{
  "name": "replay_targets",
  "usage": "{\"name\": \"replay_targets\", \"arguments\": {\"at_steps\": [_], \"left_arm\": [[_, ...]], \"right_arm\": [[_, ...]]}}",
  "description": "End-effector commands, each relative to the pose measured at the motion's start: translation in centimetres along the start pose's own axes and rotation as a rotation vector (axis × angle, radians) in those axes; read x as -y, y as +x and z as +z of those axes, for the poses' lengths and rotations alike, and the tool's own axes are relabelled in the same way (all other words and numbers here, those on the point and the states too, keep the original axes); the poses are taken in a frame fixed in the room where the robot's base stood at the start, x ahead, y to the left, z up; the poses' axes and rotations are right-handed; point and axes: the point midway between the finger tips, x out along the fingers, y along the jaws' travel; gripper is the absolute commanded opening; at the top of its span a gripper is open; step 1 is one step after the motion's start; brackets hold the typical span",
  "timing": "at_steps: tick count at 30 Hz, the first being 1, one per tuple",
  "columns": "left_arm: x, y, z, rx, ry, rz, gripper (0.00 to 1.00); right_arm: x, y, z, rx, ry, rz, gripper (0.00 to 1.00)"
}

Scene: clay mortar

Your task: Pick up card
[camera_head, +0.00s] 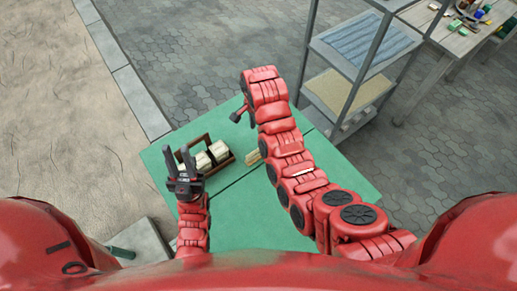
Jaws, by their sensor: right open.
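I cannot single out a card with certainty. A small cream piece (253,157) lies on the green table (240,205), partly hidden by my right arm. A dark wooden tray (231,152) holds cream blocks (218,150) near the table's left side. My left gripper (185,157) is in front of the tray's left end, its fingers apart with nothing visible between them. My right gripper (238,114) is open near the table's far edge, beyond the tray; its arm covers much of the table's middle.
A metal shelf rack (350,75) stands beyond the table at the right. A workbench (455,40) with several small items is at the far right. A stone kerb (125,75) runs along the left. The table's right part (350,185) is bare.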

Motion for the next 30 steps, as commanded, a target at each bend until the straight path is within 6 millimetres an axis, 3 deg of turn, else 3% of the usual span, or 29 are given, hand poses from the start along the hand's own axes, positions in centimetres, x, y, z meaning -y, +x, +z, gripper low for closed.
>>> {"name": "replay_targets", "arguments": {"at_steps": [9,16,23,30], "left_arm": [[-0.3,-6.1,1.0,0.001,0.000,0.000,0.30],[-0.5,-10.0,1.7,0.000,0.000,0.000,0.30],[-0.5,-10.7,1.8,0.000,0.000,0.000,0.30],[-0.5,-9.3,1.6,0.000,0.000,0.000,0.30]], "right_arm": [[-0.1,6.5,0.0,0.000,0.000,0.005,0.41],[0.0,10.4,0.0,0.000,0.001,0.003,0.41],[0.0,12.1,0.0,0.001,0.000,0.001,0.41],[0.1,13.5,0.1,0.002,0.000,0.007,0.41]]}}
